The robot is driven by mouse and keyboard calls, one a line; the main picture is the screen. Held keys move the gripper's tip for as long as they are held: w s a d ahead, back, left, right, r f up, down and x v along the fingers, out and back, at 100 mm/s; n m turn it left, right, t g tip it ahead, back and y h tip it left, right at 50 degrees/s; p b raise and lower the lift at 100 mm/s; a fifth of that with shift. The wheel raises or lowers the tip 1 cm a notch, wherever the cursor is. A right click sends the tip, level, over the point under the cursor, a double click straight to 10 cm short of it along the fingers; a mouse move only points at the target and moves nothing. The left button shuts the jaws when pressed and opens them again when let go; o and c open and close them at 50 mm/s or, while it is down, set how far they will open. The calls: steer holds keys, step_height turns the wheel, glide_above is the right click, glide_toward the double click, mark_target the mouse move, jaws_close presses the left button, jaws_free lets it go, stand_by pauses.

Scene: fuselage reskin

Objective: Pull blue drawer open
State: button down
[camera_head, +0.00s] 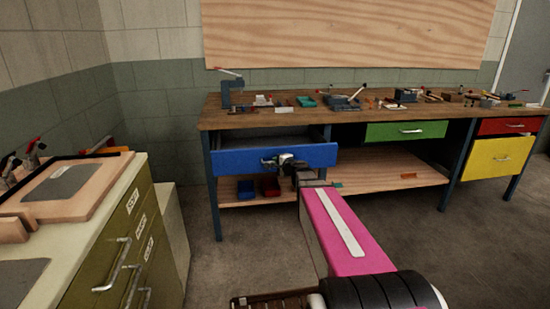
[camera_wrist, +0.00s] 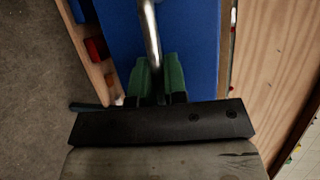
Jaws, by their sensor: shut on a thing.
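The blue drawer (camera_head: 235,158) is under the left part of the wooden workbench. It stands out from the bench, with its dark interior showing above the front panel. My gripper (camera_head: 284,161) is at the drawer's front, at its handle. In the wrist view my gripper's green fingers (camera_wrist: 159,80) are shut on the silver bar handle (camera_wrist: 151,40), with the blue drawer front (camera_wrist: 195,45) behind. The part of the handle between the fingers is hidden.
The workbench (camera_head: 330,118) holds several tools. A green drawer (camera_head: 406,131), a red drawer (camera_head: 508,126) and a yellow drawer (camera_head: 497,158) are to the right. An olive cabinet (camera_head: 115,245) stands at the left. Between cabinet and bench lies bare floor (camera_head: 235,255).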

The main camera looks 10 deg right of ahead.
steer(key=s, duration=0.2)
steer(key=shift+s, duration=0.4)
steer(key=c, duration=1.2)
jaws_free()
steer(key=v, duration=1)
steer(key=shift+s+d, duration=0.2)
steer(key=shift+s, duration=0.15)
